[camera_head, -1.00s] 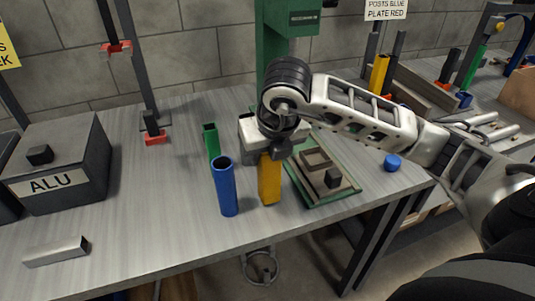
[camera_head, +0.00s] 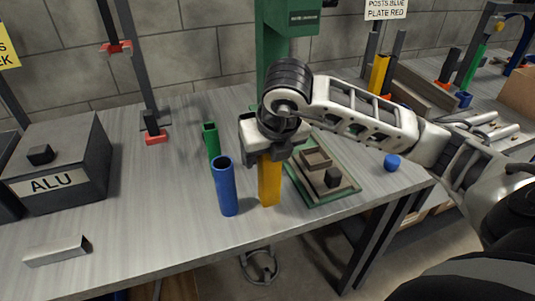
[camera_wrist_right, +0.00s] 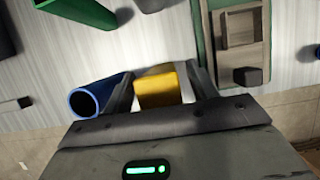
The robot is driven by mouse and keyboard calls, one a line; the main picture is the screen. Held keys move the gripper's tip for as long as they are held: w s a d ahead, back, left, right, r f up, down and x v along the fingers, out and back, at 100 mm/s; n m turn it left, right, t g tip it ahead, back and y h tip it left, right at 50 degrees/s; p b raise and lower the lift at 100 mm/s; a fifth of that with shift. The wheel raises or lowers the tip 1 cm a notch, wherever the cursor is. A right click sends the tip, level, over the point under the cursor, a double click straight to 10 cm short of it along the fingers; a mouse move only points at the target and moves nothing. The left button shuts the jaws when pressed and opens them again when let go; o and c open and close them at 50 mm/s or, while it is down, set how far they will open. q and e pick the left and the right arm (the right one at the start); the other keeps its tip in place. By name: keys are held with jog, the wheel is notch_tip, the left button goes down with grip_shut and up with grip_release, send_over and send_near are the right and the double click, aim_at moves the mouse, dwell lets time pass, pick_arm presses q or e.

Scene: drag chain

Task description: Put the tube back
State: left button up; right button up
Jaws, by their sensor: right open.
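A yellow post (camera_head: 269,182) stands upright on the grey table, near its front edge. My right gripper (camera_head: 270,153) is over its top from above; in the right wrist view the yellow post (camera_wrist_right: 157,86) lies between the two open fingers. A blue tube (camera_head: 225,187) stands just left of the yellow post; its open round end shows in the right wrist view (camera_wrist_right: 84,101), close beside the left finger. A green tube (camera_head: 211,142) stands farther back and also shows in the right wrist view (camera_wrist_right: 82,10). My left gripper is not in view.
A blue round piece (camera_head: 392,161) is farther right. A dark ALU box (camera_head: 62,165) and a metal bar (camera_head: 57,251) are at left. The table's middle left is clear.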

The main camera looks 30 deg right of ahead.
pick_arm(q)
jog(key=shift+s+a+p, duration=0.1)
jog(key=shift+p, duration=0.5)
pick_arm(e)
jog(key=v, duration=1.1)
jog(key=shift+s, duration=0.25)
